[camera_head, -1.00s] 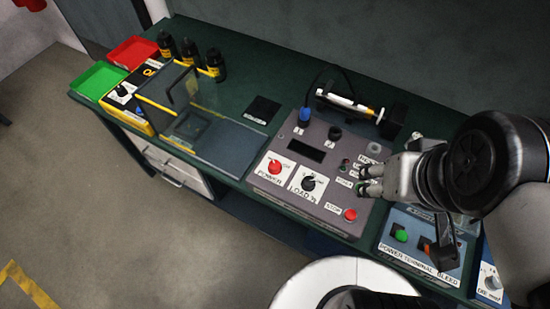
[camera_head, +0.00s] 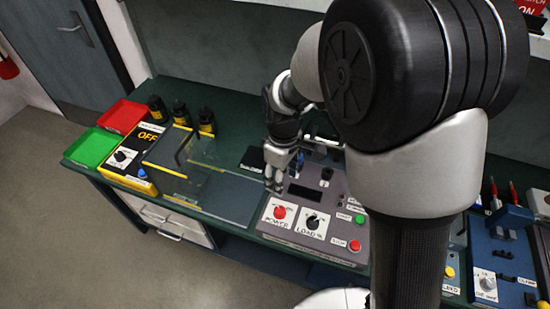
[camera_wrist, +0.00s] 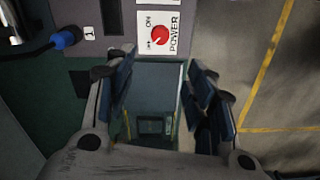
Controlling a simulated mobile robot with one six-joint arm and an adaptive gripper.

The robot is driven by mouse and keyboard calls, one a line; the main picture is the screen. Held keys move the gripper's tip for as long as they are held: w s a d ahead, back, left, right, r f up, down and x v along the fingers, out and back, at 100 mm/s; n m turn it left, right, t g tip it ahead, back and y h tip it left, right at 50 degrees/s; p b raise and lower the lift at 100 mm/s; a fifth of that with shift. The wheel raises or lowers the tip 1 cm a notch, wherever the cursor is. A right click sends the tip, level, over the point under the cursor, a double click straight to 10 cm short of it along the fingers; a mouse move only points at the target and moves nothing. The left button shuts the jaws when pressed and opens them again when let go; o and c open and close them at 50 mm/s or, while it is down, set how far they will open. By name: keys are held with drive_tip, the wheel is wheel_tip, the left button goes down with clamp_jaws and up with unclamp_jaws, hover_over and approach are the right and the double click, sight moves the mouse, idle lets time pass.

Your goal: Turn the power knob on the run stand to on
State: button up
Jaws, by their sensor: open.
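The run stand (camera_head: 338,190) is a grey-mauve box on the green bench. Its red round power knob (camera_head: 279,212) sits on a white POWER label at the left front of the panel. The wrist view shows this knob (camera_wrist: 160,35) beside the ON and OFF marks, just beyond the fingertips; its pointer is too small to read surely. My gripper (camera_head: 274,185) is above the left edge of the stand, pointing down, behind the knob in the head view. In the wrist view my gripper (camera_wrist: 158,78) has its fingers spread with nothing between them.
A black load knob (camera_head: 312,222), a red stop button (camera_head: 355,245) and a green start button (camera_head: 359,219) share the panel. A clear-walled enclosure (camera_head: 215,190) stands left of the stand. A blue plug (camera_wrist: 63,38) is near the fingers in the wrist view.

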sight(280, 210)
wheel_tip(280, 210, down, 18)
drive_tip(key=b, duration=0.4)
drive_tip(key=shift+r, duration=0.1)
drive_tip(key=c, duration=1.1)
